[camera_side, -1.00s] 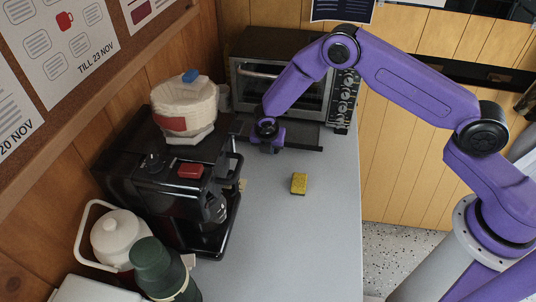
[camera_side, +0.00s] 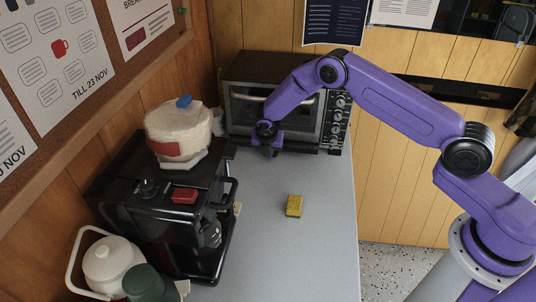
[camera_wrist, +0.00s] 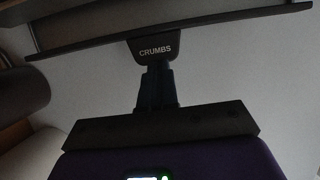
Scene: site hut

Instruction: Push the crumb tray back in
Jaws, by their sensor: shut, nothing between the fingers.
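The toaster oven (camera_side: 285,105) stands at the back of the counter, its door closed. The dark crumb tray (camera_side: 312,150) lies at its base, its front edge close to the oven front; I cannot tell whether a small gap remains. In the wrist view the tray's dark front lip (camera_wrist: 215,30) carries a tab marked CRUMBS (camera_wrist: 156,50). My gripper (camera_side: 270,150) is low at the oven's front left. In the wrist view its shut fingers (camera_wrist: 155,72) are right at the tab, seemingly touching it, with nothing held.
A yellow sponge (camera_side: 294,206) lies on the counter. A white jug (camera_side: 110,260) and green flask (camera_side: 150,284) are front left. The middle of the counter (camera_side: 270,245) is clear.

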